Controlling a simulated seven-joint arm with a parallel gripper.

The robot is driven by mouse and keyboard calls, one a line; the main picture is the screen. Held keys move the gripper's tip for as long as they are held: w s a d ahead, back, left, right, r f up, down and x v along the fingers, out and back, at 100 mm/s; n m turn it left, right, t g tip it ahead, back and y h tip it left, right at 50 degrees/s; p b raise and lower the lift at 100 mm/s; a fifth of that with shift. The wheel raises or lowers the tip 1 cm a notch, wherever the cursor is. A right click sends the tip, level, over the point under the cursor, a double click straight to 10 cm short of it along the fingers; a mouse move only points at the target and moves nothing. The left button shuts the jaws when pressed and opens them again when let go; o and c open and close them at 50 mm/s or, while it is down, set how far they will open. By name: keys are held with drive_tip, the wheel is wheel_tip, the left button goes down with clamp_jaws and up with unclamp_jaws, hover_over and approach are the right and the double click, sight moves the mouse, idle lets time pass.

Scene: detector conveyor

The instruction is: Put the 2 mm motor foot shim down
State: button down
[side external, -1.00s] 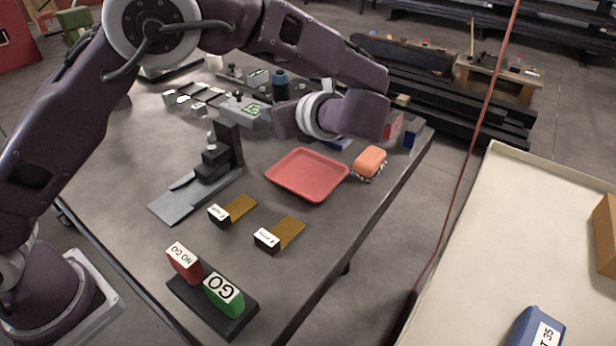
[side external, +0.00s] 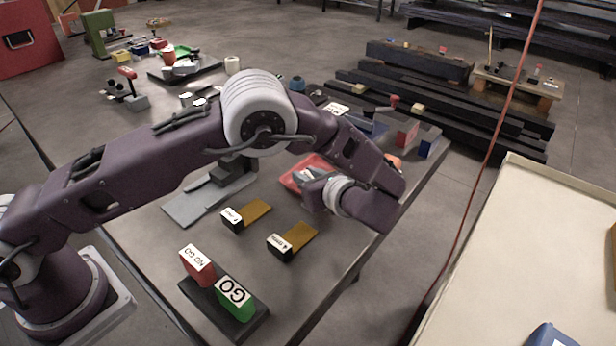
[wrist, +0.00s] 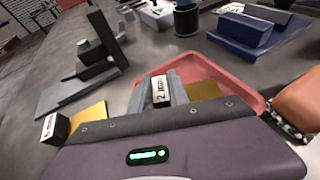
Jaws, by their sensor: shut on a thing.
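In the wrist view, my gripper (wrist: 161,92) is shut on the 2 mm motor foot shim (wrist: 161,90), whose black block has a white label reading 2. A brass leaf shows to the right of the fingers and appears to belong to it. The held shim is over the red tray (wrist: 240,72). I cannot tell if it touches the tray. In the side view my gripper (side external: 308,176) is low over the tray (side external: 291,180), and my arm hides much of both.
Two other brass shims lie on the table, the left one (side external: 246,213) and the right one (side external: 294,240). A GO block (side external: 234,295) and a NO GO block (side external: 196,263) stand in front. A grey stand (side external: 205,197) is left of the tray. An orange-topped brush (wrist: 298,98) is right.

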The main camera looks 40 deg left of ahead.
drive_tip(key=shift+f, duration=0.3)
drive_tip(key=c, duration=1.5)
unclamp_jaws()
drive_tip(key=shift+c, duration=0.2)
